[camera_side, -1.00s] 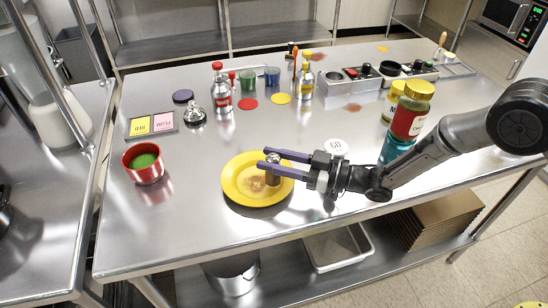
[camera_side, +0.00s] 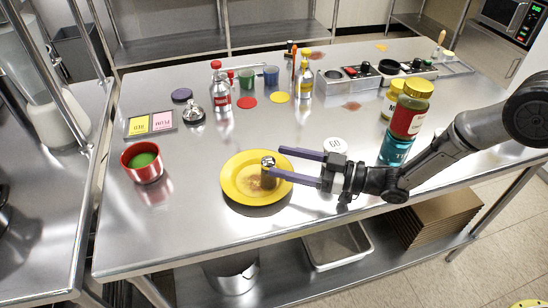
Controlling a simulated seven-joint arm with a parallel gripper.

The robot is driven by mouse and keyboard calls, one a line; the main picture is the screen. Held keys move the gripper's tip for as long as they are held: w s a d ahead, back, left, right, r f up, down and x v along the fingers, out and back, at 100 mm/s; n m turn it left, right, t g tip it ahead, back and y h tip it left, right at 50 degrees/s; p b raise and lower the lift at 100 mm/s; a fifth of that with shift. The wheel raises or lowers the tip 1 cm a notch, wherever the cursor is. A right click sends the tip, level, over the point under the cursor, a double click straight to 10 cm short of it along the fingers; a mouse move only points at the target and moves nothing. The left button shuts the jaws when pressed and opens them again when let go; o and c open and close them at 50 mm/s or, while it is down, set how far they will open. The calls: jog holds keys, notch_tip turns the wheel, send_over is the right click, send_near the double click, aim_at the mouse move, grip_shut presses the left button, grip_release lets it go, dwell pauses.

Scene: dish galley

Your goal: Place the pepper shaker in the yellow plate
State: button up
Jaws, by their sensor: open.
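The yellow plate (camera_side: 235,183) lies on the steel table near its front edge. The pepper shaker (camera_side: 268,178), a small dark cylinder with a shiny metal top, stands upright in the plate, right of its middle. My gripper (camera_side: 280,162) is open, with its two purple fingers pointing left. The fingertips are at the right side of the plate, close to the shaker. One finger passes behind the shaker's right side and the other is near its front right; I cannot tell whether either touches it.
A red bowl with green contents (camera_side: 145,164) stands to the left. A tall jar with a yellow lid (camera_side: 411,110) stands on a teal can (camera_side: 396,148) beside my arm. Bottles and cups (camera_side: 220,85) stand farther back.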

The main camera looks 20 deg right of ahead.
jog(key=v, duration=0.9)
jog(key=shift+r, duration=0.2)
